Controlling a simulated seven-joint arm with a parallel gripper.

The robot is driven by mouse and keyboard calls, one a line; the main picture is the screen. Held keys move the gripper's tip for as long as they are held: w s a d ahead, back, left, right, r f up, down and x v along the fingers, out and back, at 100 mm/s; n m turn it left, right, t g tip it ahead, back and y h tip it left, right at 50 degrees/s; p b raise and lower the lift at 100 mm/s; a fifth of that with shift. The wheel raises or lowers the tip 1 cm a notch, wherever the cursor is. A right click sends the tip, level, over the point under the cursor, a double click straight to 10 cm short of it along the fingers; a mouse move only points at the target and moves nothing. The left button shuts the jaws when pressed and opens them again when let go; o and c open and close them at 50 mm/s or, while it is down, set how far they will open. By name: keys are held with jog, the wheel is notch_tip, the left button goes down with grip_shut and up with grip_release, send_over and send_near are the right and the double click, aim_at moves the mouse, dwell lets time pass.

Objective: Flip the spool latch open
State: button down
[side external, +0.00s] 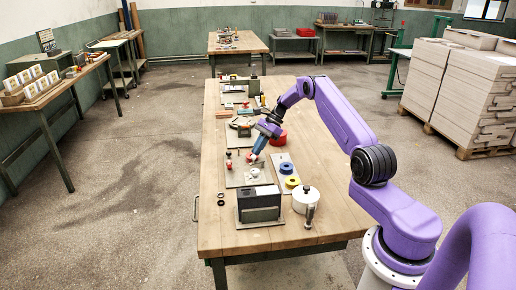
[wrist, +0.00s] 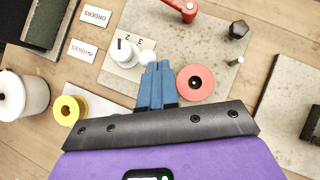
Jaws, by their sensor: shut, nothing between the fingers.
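My gripper (side external: 256,154) is low over a grey plate (side external: 237,180) on the bench. In the wrist view its blue fingers (wrist: 158,66) are together, with nothing seen between them. Their tips are between a white knobbed part (wrist: 124,53), on a pale card marked with numbers, and a red round spool-like part (wrist: 195,82) with a dark centre. Contact with either cannot be told. A red lever (wrist: 181,7) is at the top of the plate (wrist: 205,45). I cannot tell which part is the spool latch.
A black hexagonal knob (wrist: 238,29) and a small metal pin (wrist: 236,62) stand on the plate. A yellow ring (wrist: 68,110), a white pot (side external: 305,199) and a dark box (side external: 259,203) are near. Another plate (wrist: 289,97) lies right. Bare wood shows between.

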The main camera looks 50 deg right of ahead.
jog(key=v, duration=1.2)
jog(key=shift+s, duration=0.1)
jog(key=s+a+r+n+g+h, duration=0.15)
jog(key=a+n, duration=0.25)
jog(key=a, duration=0.5)
jog(key=a+r+n+g+h, duration=0.1)
jog(key=a+r+n, duration=0.25)
jog(key=a, duration=0.65)
jog(key=s+a+r+n+g+h, duration=0.15)
jog(key=a+n, duration=0.25)
jog(key=a, duration=0.5)
jog(key=s+a+r+n+h, duration=0.1)
jog(key=s+a+r+n, duration=0.1)
jog(key=s+a+n, duration=0.65)
jog(key=s+a+r+n+h, duration=0.15)
jog(key=s+a+n, duration=0.3)
jog(key=s, duration=0.75)
jog(key=s+d+f+n+t, duration=0.2)
jog(key=s+n, duration=0.7)
jog(key=s, duration=0.5)
jog(key=shift+s+d+f+h, duration=0.2)
jog(key=shift+d+f+h, duration=0.25)
jog(key=shift+d+f, duration=0.15)
